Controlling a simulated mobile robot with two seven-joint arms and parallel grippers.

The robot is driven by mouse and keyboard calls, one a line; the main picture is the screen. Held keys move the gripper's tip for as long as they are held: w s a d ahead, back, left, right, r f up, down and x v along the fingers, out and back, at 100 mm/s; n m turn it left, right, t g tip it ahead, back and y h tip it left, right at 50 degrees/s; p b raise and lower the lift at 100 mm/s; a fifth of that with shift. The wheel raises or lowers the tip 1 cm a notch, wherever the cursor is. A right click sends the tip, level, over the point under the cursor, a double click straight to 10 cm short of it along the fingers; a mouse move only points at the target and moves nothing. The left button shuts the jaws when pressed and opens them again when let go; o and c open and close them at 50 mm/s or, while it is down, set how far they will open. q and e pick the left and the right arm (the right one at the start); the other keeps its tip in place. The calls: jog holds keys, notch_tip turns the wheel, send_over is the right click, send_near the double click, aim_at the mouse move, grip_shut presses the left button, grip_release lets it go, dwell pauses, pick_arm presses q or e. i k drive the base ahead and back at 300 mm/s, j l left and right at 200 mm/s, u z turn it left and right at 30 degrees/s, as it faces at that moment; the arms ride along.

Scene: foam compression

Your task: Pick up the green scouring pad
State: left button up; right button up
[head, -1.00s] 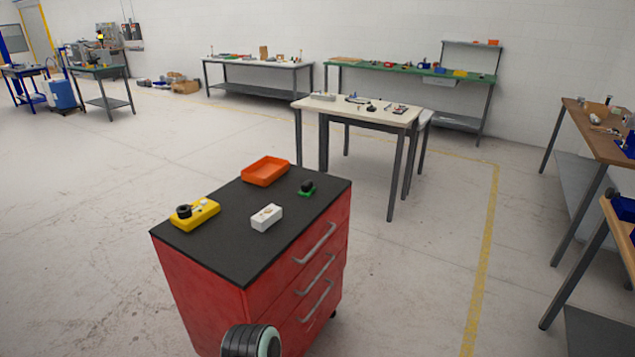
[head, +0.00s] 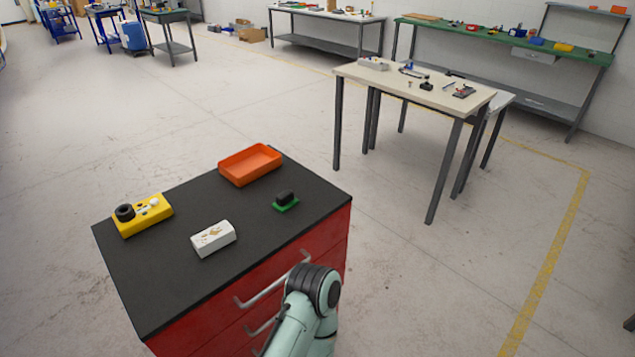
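The green scouring pad (head: 287,208) is a small flat piece on the black top of the red drawer cabinet (head: 180,275), close to its right edge. A dark block (head: 285,196) sits on it and hides most of its upper face. One of my arms, pale green with a black joint, rises at the bottom of the head view in front of the drawers. Its gripper is not visible, and neither is the other gripper. Nothing of mine touches the pad.
An orange tray (head: 222,175) lies behind the pad. A white block (head: 213,239) and a yellow block (head: 143,216) with a black ring and small white pieces lie to the left. Drawer handles stick out at the front. A white-topped table (head: 400,85) stands behind right.

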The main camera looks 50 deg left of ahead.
aim_at(284, 201)
jog(key=i+u, duration=0.3)
jog(key=i+l+u, duration=0.3)
jog(key=i, duration=0.2)
jog(key=i+l+u, duration=0.2)
jog(key=i+u, duration=0.15)
jog(key=i+l+u, duration=0.15)
jog(key=u, duration=0.25)
jog(key=i+l+u, duration=0.2)
jog(key=u, duration=0.2)
jog(key=i+l+u, duration=0.15)
jog(key=l+u, duration=0.3)
jog(key=j, duration=0.1)
